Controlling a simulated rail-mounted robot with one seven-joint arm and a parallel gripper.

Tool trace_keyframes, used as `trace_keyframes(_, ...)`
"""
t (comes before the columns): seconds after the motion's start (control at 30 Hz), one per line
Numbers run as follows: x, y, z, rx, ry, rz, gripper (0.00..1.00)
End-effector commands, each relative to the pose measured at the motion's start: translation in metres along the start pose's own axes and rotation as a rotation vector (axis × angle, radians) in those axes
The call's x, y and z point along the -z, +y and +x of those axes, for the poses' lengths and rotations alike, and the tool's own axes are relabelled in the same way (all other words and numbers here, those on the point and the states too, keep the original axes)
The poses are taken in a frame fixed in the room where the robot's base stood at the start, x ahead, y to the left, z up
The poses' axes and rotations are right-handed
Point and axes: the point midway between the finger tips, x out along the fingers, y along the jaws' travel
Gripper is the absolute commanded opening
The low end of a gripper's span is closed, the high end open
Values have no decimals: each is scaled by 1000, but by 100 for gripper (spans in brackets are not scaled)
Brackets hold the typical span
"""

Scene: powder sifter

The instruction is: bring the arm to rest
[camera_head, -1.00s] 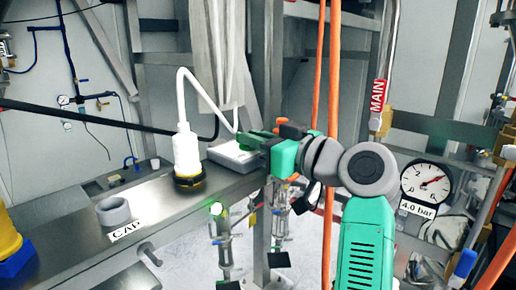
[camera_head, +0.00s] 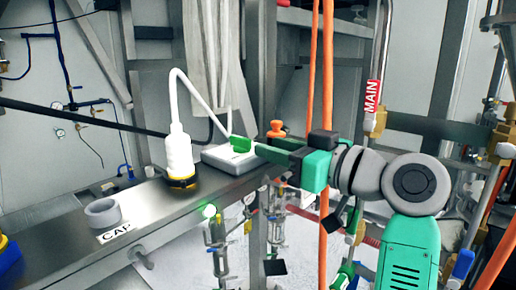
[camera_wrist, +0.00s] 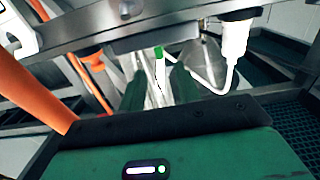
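My gripper (camera_wrist: 158,88) shows in the wrist view with its two dark green fingers apart and nothing clearly held between them. In the head view my green gripper reaches left over the bench edge, close to the white box (camera_head: 222,160). A small green piece (camera_wrist: 159,52) shows beyond the fingertips in the wrist view; I cannot tell what it belongs to. The white bottle (camera_head: 179,155) with a dark and yellow base stands upright left of the box. Its thin white tube arches over toward the box; its far end is near the green piece.
A grey ring (camera_head: 102,211) sits by the CAP label (camera_head: 116,233) on the metal bench (camera_head: 70,245). Orange hoses (camera_head: 325,75) hang behind my gripper. Pipes with a MAIN tag (camera_head: 373,96) stand behind my arm. Glass-like valve fittings (camera_head: 217,245) hang below the bench edge.

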Motion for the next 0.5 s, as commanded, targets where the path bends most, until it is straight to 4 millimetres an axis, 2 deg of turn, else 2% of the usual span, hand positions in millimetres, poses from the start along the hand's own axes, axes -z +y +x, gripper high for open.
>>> trace_keyframes(0.1,-1,0,-13,0,-1,0,33)
trace_keyframes(0.2,-1,0,-17,0,-1,0,33)
trace_keyframes(0.5,1,-4,-13,-24,-4,-3,33)
